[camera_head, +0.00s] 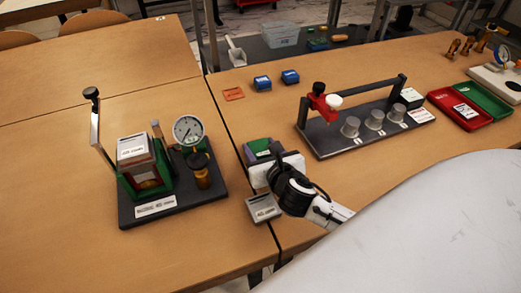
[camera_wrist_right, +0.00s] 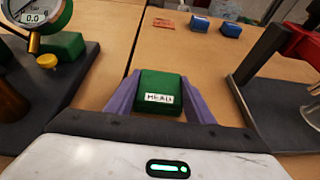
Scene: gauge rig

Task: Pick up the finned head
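The finned head is a green block with a white "HEAD" label (camera_wrist_right: 159,93) in the right wrist view. My right gripper (camera_wrist_right: 160,97) has its two purple fingers along the block's left and right sides, with no clear gap. In the head view, the gripper (camera_head: 259,152) comes from the lower right, and the green top of the block (camera_head: 256,145) shows beyond its white body. The block's underside is hidden, so I cannot tell whether it touches the table. My left gripper is not in view.
A dark base (camera_head: 181,203) with a dial gauge (camera_head: 188,130) and green holder stands left. A small grey labelled tray (camera_head: 263,208) lies just below the gripper. A rail stand (camera_head: 329,143) with metal cups is right. Blue blocks (camera_head: 290,77) and red and green trays (camera_head: 459,110) lie beyond.

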